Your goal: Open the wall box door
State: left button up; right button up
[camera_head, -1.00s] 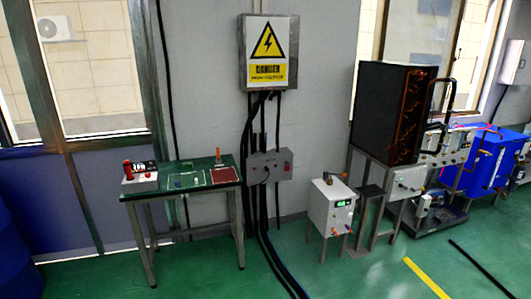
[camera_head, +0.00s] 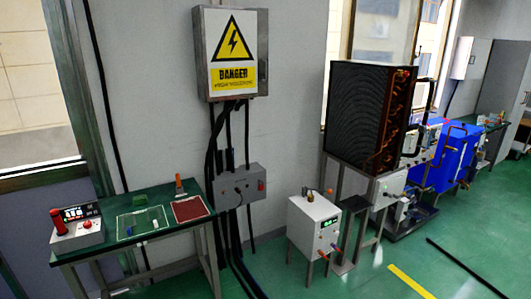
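The wall box (camera_head: 263,55) is a grey metal cabinet on the wall, left of the picture's middle and near the top. Its door (camera_head: 232,94) faces me, looks shut, and bears a yellow and white danger sign with a black lightning triangle. A small dark handle or latch seems to sit at the door's right edge. Thick black cables run down from the box's underside. Neither of my grippers shows in the head view.
A green-topped table (camera_head: 100,251) with a small device, trays and a red mat stands below left. A smaller grey box (camera_head: 241,188) hangs under the wall box. A white unit (camera_head: 313,227) and a dark radiator (camera_head: 357,115) stand right. Green floor is open in front.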

aim_at(235, 40)
jog(key=i+l, duration=0.1)
jog(key=i, duration=0.7)
jog(key=i+l+z, duration=0.1)
jog(key=i, duration=0.65)
jog(key=i+l+u, duration=0.1)
jog(key=i+u, duration=0.25)
jog(key=i+l+u, duration=0.5)
jog(key=i+u, duration=0.2)
jog(key=k, duration=0.05)
